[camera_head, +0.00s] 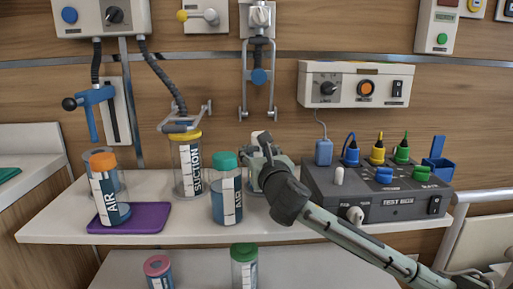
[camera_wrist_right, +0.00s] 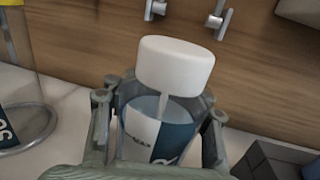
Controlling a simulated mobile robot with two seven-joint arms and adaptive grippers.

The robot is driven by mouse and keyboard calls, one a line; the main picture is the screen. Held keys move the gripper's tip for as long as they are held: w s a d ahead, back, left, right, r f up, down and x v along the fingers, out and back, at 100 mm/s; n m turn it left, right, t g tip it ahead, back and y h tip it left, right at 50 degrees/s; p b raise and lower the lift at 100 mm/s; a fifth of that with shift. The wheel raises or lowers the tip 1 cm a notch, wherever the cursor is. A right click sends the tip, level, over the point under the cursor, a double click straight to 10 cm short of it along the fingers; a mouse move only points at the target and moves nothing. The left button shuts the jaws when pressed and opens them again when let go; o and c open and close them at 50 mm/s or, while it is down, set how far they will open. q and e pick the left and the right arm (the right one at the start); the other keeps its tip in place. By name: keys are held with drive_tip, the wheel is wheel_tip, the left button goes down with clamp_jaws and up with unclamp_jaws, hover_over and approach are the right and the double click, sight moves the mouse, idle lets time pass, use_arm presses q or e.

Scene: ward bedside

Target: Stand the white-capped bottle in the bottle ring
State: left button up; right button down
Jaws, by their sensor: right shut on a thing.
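The white-capped bottle (camera_wrist_right: 176,66) stands roughly upright in the right wrist view, with a blue and white label. My right gripper (camera_wrist_right: 160,108) is shut around its body, below the cap. In the head view, the right gripper (camera_head: 262,172) is over the back of the white shelf, and only the bottle's pale cap (camera_head: 257,137) shows clearly behind it. I cannot tell whether the bottle's base touches the shelf. I cannot identify the bottle ring with certainty; a metal bracket (camera_head: 258,76) hangs on the wall above the gripper. My left gripper is out of view.
The white shelf (camera_head: 60,225) holds a green-capped bottle (camera_head: 226,190) close left of the gripper, a yellow-lidded suction jar (camera_head: 187,165), and an orange-capped bottle (camera_head: 108,190) on a purple mat (camera_head: 152,217). A grey test box (camera_head: 380,200) stands close on the right.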

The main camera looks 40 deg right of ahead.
drive_tip(key=shift+r+p, duration=0.15)
drive_tip(key=shift+p, duration=0.2)
drive_tip(key=shift+f, duration=0.2)
idle(0.9)
drive_tip(key=c, duration=0.6)
unclamp_jaws()
drive_tip(key=shift+f, duration=0.1)
wheel_tip(320, 180, up, 10)
drive_tip(key=shift+r, duration=0.1)
